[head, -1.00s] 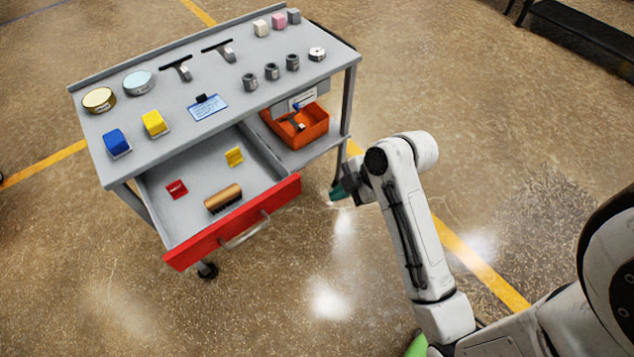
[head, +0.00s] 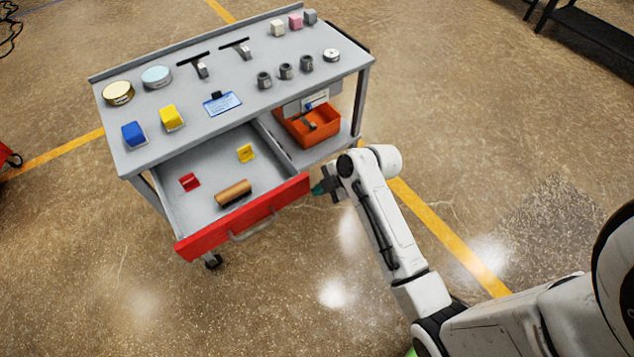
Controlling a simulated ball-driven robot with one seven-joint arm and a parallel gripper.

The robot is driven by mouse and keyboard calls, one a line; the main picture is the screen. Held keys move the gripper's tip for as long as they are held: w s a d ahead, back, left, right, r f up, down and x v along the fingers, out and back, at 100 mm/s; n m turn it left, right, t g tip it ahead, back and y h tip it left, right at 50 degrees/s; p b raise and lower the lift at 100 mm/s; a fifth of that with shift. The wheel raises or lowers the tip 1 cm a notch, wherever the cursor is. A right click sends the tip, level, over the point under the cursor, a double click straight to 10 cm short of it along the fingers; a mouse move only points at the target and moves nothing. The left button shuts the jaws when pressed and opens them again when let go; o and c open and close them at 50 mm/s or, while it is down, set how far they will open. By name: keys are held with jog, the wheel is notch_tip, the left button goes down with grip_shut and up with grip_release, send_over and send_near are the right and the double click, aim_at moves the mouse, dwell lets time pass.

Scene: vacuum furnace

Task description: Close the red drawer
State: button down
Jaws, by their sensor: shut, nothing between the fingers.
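The red drawer (head: 205,243) of the grey cart stands pulled out at the front left of the cart, with a grey bar handle (head: 254,230) on its red front. Inside lie a red block (head: 189,182), a yellow block (head: 245,153) and a brown roll (head: 233,192). My gripper (head: 319,187) is just right of the drawer front's right end. Its fingertips have a green tint and point left toward the drawer. It is shut and empty. I cannot tell whether it touches the drawer front.
The cart top (head: 240,65) holds several small items. An orange bin (head: 322,128) sits on the shelf right of the drawer. A dark bench (head: 590,35) is at the far right. The floor before the drawer is clear.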

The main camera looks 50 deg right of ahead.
jog(key=shift+w+d, duration=0.25)
jog(key=shift+w, duration=0.55)
jog(key=shift+w, duration=0.1)
